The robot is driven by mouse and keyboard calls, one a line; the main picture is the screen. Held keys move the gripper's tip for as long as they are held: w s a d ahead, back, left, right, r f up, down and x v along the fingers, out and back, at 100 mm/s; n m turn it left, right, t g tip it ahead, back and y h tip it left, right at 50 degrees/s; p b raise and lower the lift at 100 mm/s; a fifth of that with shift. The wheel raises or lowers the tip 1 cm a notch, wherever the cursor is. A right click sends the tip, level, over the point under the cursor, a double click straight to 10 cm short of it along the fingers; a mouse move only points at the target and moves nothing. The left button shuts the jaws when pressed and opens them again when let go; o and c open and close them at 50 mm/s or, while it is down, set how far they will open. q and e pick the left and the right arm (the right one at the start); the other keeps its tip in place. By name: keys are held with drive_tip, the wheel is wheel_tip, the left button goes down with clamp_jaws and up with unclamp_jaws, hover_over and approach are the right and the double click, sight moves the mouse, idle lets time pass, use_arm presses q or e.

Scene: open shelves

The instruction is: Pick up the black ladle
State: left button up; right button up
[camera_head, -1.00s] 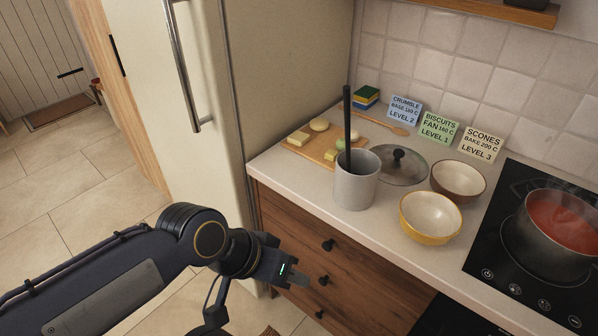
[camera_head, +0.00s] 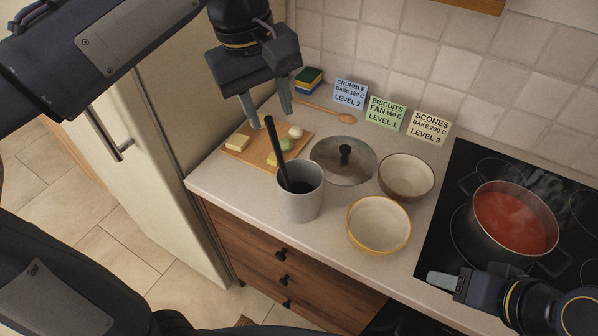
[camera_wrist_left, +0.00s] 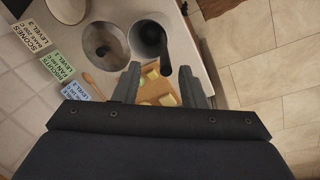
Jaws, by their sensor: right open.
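The black ladle (camera_head: 278,152) stands tilted in a grey utensil pot (camera_head: 301,197) on the counter. Its dark handle rises toward the upper left; its bowl is hidden in the pot. My left gripper (camera_head: 268,112) is open above the pot, fingers pointing down, with the handle's top near its fingertips. In the left wrist view the open fingers (camera_wrist_left: 160,70) show, with the handle (camera_wrist_left: 166,48) rising from the pot (camera_wrist_left: 148,38) toward them. I cannot tell whether it lies between them. My right gripper (camera_head: 441,280) is open and empty near the stove's front left edge.
A cutting board (camera_head: 238,156) with food pieces, a wooden spoon (camera_head: 330,111) and a pan lid (camera_head: 343,162) lie around the pot. A yellow-rimmed bowl (camera_head: 379,226) and a brown bowl (camera_head: 406,177) stand to the right. A pot of red soup (camera_head: 515,218) is on the stove. The fridge is left.

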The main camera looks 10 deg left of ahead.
sight(276, 156)
use_arm(q)
drive_tip(key=shift+d+f, duration=0.15)
drive_tip(key=shift+f, duration=0.2)
drive_tip(key=f, duration=0.7)
drive_tip(key=shift+w, duration=0.2)
drive_tip(key=shift+r, duration=0.1)
clamp_jaws()
